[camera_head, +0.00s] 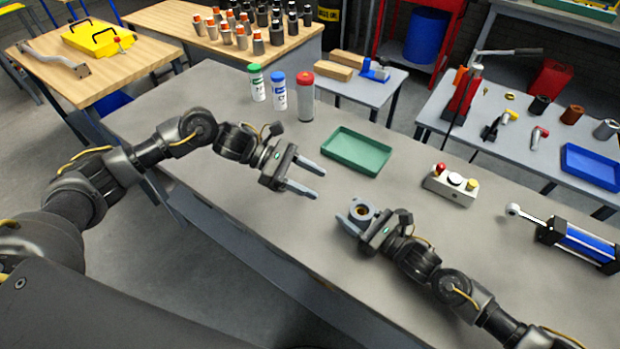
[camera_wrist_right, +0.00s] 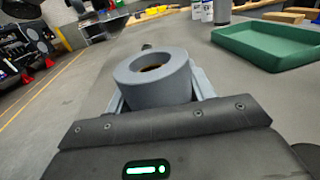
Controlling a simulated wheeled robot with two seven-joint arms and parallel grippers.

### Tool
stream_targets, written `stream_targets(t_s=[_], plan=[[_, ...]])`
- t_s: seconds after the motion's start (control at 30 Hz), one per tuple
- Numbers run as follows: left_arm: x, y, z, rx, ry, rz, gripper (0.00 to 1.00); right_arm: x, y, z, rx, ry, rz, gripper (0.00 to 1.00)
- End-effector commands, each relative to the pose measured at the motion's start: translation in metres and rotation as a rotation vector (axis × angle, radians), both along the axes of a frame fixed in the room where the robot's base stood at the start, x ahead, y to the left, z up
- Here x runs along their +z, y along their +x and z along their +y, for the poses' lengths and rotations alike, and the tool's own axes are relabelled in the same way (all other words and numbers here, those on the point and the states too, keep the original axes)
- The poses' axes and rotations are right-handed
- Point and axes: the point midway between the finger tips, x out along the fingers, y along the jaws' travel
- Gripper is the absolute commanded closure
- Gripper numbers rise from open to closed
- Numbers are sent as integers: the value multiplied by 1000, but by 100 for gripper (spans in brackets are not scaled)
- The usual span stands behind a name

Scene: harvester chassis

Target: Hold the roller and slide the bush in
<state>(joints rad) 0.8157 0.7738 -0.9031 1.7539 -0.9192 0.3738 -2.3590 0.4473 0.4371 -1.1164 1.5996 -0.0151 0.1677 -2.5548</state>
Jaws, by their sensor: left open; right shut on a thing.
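The roller (camera_wrist_right: 158,92) is a thick grey ring. My right gripper (camera_head: 352,215) is shut on it and holds it over the bench, with its bore facing up; its fingers lie on both sides of it. A bronze-brown surface (camera_wrist_right: 152,68) shows inside the bore; it looks like the bush, but I cannot tell how deep it sits. In the head view the roller (camera_head: 368,207) shows the same brown centre. My left gripper (camera_head: 319,184) is open and empty above the bench, up and left of the roller, its fingers pointing right.
A green tray (camera_head: 347,167) lies on the grey bench beyond the grippers. Three capped bottles (camera_head: 279,95) stand behind left. A button box (camera_head: 452,185) and blue cylinder (camera_head: 585,245) lie to the right. Bench space between the grippers is clear.

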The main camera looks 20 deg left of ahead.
Motion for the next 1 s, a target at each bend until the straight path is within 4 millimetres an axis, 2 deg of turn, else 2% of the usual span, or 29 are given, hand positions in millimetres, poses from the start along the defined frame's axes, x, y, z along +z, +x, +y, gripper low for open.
stream_targets(t_s=[0.13, 0.17, 0.33, 0.67, 0.77, 1.0], plan=[[0, 0, 0, 0, 0, 0, 48, -2, -1, 0, 2, -3, 4, 87], [0, 0, 0, 0, 0, 0, 48, -2, -1, 0, 2, -3, 4, 44], [0, 0, 0, 0, 0, 0, 48, -1, -1, 0, 2, -2, 2, 21], [0, 0, 0, 0, 0, 0, 48, -1, -2, -3, 0, -1, 2, 21], [0, 0, 0, 0, 0, 0, 48, -1, -7, -12, 0, -2, 2, 21], [0, 0, 0, 0, 0, 0, 48, -2, -29, -56, 0, -4, 3, 21]])
